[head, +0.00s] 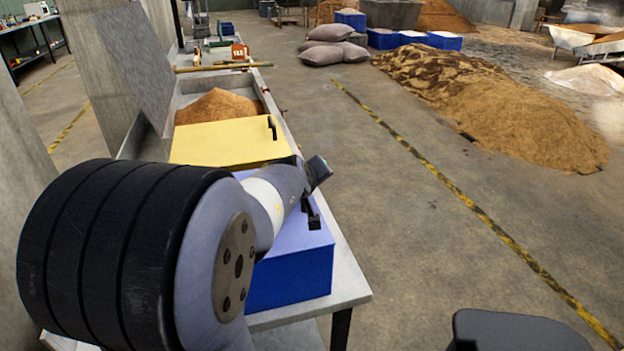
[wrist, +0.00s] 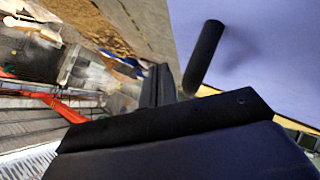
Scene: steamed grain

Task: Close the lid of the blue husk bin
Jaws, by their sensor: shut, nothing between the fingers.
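The blue husk bin (head: 292,275) stands at the near end of the bench. Its pale blue lid (head: 283,238) appears to lie flat over the box, with a black handle (head: 312,215) near its right edge. My arm hides the lid's left and back parts, so I cannot tell whether it is fully seated. In the wrist view, the lid's pale surface (wrist: 270,50) fills the upper right, and its dark handle (wrist: 205,57) stands out close by. My gripper (wrist: 160,88) is shut and empty beside the handle, with no clear contact. In the head view its fingers are hidden.
A yellow-lidded bin (head: 225,142) is directly behind the blue one. Beyond it, an open grey bin holds brown grain (head: 218,107), its grey lid (head: 135,60) raised.

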